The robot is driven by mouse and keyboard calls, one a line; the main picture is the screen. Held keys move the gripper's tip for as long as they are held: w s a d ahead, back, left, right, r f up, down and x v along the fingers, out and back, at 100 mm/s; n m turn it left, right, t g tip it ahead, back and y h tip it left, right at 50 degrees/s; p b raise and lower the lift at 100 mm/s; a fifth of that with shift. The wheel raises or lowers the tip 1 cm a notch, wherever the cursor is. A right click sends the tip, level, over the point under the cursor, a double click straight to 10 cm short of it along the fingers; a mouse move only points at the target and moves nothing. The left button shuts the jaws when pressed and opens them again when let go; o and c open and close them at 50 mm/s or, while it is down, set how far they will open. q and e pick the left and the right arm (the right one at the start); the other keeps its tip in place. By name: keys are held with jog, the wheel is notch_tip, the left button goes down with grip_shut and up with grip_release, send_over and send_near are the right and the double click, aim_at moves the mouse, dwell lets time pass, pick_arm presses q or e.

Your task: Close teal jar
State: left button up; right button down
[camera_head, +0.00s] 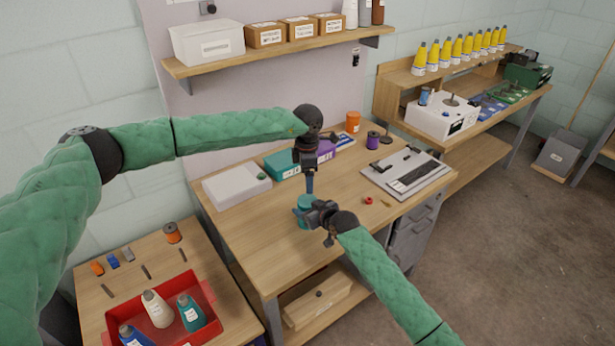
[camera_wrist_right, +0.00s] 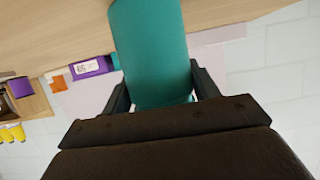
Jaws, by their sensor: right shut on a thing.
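My right gripper (camera_head: 309,211) is shut on the jar from the right side. In the right wrist view the teal jar (camera_wrist_right: 152,50) fills the gap between the two dark fingers of my right gripper (camera_wrist_right: 160,92). My left gripper (camera_head: 310,184) points straight down directly above the jar. Its fingers look close together and end near the jar's top; whether they hold anything is too small to tell. I cannot make out a lid separately.
A white box (camera_head: 236,186), a laptop-like grey device (camera_head: 407,175), a purple spool (camera_head: 372,140) and a small red ring (camera_head: 368,200) are on the table. A red tray (camera_head: 208,291) with several bottles stands on the lower left table. The table front is mostly clear.

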aim_at(307, 200)
pick_arm(q)
jog(key=n, duration=0.7)
jog(key=shift+s, duration=0.1)
jog(key=n, duration=0.7)
jog(key=shift+s, duration=0.1)
jog(key=n, duration=1.1)
jog(key=shift+s, duration=0.1)
jog(key=n, duration=0.3)
jog(key=shift+f, duration=0.1)
jog(key=shift+f, duration=3.9)
